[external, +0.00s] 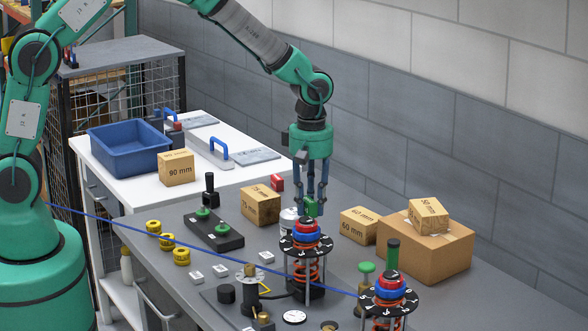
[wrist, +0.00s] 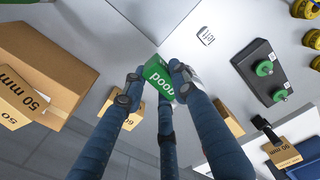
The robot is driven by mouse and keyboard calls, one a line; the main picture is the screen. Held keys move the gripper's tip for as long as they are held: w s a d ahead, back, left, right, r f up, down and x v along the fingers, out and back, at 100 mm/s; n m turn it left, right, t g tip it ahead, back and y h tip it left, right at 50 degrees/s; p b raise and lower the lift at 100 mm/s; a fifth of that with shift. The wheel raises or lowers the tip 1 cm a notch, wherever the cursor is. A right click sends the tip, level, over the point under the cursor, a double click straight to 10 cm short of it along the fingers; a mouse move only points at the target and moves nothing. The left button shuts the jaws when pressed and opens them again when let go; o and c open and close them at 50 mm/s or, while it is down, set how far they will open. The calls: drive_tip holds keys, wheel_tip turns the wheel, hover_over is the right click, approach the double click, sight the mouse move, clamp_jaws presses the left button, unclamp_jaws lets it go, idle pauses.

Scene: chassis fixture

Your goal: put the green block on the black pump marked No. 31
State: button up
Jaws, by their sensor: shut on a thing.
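My gripper (external: 311,195) points down over the middle of the grey bench, its blue fingers shut on a small green block (external: 310,207). In the wrist view the green block (wrist: 157,80) sits between the fingertips of the gripper (wrist: 154,88), with white lettering on its face. In the external view the block is just above or behind the red and blue top of a spring stand (external: 305,243); I cannot tell whether they touch. I cannot read No. 31 on anything, so I cannot tell which thing is the marked pump.
A second spring stand (external: 388,300) is at the front right. A black box with green knobs (external: 225,236) lies to the left. Cardboard boxes (external: 440,250) stand at the right, and a 75 mm box (external: 260,205) behind. A blue bin (external: 130,150) is on the white bench.

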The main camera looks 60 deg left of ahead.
drive_tip(key=s+a+r+n+p, duration=0.1)
drive_tip(key=s+a+p, duration=0.3)
drive_tip(key=s+a, duration=0.6)
drive_tip(key=s+r, duration=0.1)
drive_tip(key=s, duration=0.2)
drive_tip(key=shift+a+r+p, duration=0.15)
drive_tip(key=shift+a+p, duration=0.15)
drive_tip(key=shift+a, duration=0.05)
drive_tip(key=shift+w, duration=0.15)
approach(288, 217)
drive_tip(key=w+f, duration=0.1)
drive_tip(key=w+a, duration=0.1)
drive_tip(key=w, duration=0.1)
drive_tip(key=w+a+f, duration=0.1)
drive_tip(key=shift+w+f, duration=0.35)
drive_tip(key=shift+f, duration=1.8)
drive_tip(key=shift+f, duration=0.15)
